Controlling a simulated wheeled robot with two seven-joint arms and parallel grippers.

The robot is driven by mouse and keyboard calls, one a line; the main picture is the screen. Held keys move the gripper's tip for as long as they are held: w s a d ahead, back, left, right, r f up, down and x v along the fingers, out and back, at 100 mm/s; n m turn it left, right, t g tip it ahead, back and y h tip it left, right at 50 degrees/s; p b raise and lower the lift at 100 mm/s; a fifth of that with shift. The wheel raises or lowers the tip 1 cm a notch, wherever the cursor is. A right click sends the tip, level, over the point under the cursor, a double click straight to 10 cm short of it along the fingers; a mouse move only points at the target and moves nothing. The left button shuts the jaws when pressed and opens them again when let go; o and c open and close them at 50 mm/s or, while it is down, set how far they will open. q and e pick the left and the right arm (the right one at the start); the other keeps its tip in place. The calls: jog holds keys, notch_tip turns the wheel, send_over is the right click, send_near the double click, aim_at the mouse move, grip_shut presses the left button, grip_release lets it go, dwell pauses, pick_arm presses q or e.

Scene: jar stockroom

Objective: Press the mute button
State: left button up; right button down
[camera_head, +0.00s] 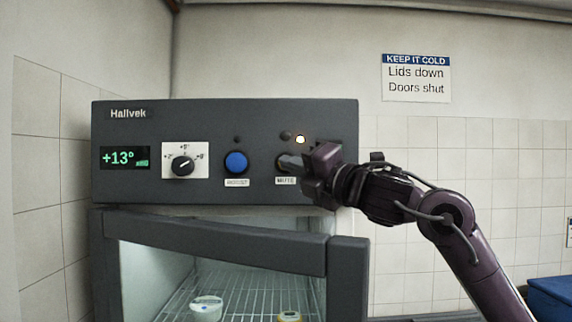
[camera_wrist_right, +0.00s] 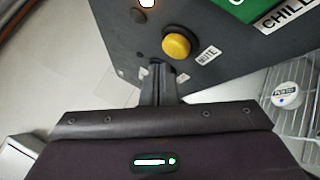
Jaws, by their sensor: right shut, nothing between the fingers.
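The yellow mute button (camera_wrist_right: 177,44) sits on the dark cabinet's panel (camera_head: 220,118), with a "MUTE" label (camera_wrist_right: 209,55) beside it in the right wrist view. In the head view my gripper covers the button, and part of the mute label (camera_head: 286,181) shows under it. My right gripper (camera_head: 286,162) is shut and empty, its fingertips at the button. In the right wrist view the shut fingertips (camera_wrist_right: 160,68) are close below the button; I cannot tell whether they touch it. An amber lamp (camera_head: 300,139) is lit above the button. My left gripper is not in view.
On the panel, a blue button (camera_head: 236,162), a black dial (camera_head: 182,166) and a green "+13°" display (camera_head: 118,158) lie left of my gripper. Below, a glass-fronted door frame (camera_head: 215,240) juts forward; a white jar (camera_head: 206,307) stands inside. A blue bin (camera_head: 550,293) is at lower right.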

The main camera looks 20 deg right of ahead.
jog(key=shift+s, duration=0.1)
jog(key=shift+s+a+b, duration=0.2)
jog(key=shift+s+a, duration=0.05)
jog(key=shift+s, duration=0.5)
jog(key=shift+s+a+b, duration=0.15)
jog(key=shift+s+a, duration=0.05)
jog(key=shift+s, duration=0.6)
jog(key=shift+s+a+b, duration=0.2)
jog(key=shift+s+a, duration=0.05)
jog(key=shift+s, duration=0.5)
